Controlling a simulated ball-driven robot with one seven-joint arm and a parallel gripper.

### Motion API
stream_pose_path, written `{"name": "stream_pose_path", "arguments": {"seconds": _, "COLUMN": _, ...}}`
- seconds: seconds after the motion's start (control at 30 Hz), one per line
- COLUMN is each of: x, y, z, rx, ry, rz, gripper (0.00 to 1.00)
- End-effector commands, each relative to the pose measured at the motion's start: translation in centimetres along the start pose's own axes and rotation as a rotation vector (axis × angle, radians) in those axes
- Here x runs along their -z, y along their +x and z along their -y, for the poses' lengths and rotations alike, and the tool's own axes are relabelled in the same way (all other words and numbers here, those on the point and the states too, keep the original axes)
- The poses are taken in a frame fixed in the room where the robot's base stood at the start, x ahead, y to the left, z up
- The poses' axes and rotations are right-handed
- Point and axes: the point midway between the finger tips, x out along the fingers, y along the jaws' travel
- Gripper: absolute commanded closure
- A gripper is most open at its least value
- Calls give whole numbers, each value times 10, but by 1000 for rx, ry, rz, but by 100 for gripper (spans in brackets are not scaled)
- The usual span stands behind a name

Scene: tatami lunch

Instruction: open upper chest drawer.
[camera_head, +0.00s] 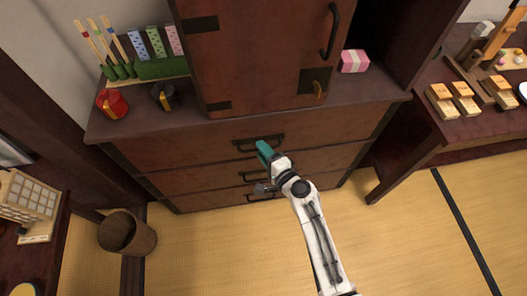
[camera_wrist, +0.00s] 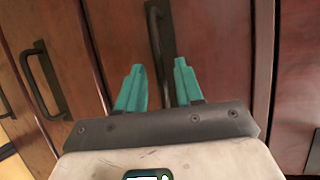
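The low wooden chest (camera_head: 190,148) has stacked drawers with dark metal handles. The upper drawer (camera_head: 330,128) looks shut, flush with the chest front. Its dark handle (camera_head: 245,141) is partly behind my gripper (camera_head: 265,150) in the head view. In the wrist view, my gripper (camera_wrist: 160,88) is open, with its teal fingers apart. The upper handle (camera_wrist: 156,40) runs between the fingers, its near end hidden by the gripper body. I cannot tell whether either finger touches it. A lower drawer's handle (camera_wrist: 42,78) shows at left in the wrist view.
A tall cabinet (camera_head: 255,55) stands on the chest, with a red pot (camera_head: 112,103) and a pink box (camera_head: 354,61) beside it. A side table (camera_head: 465,130) is at right. The tatami before the chest is clear.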

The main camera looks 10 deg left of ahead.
Motion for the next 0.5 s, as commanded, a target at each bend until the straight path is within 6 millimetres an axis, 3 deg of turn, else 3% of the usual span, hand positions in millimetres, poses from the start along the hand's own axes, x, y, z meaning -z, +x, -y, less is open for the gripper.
{"name": "stream_pose_path", "arguments": {"seconds": 0.33, "x": 0, "y": 3, "z": 0, "rx": 0, "ry": 0, "rz": 0, "gripper": 65}}
{"name": "stream_pose_path", "arguments": {"seconds": 0.5, "x": 0, "y": 3, "z": 0, "rx": 0, "ry": 0, "rz": 0, "gripper": 81}}
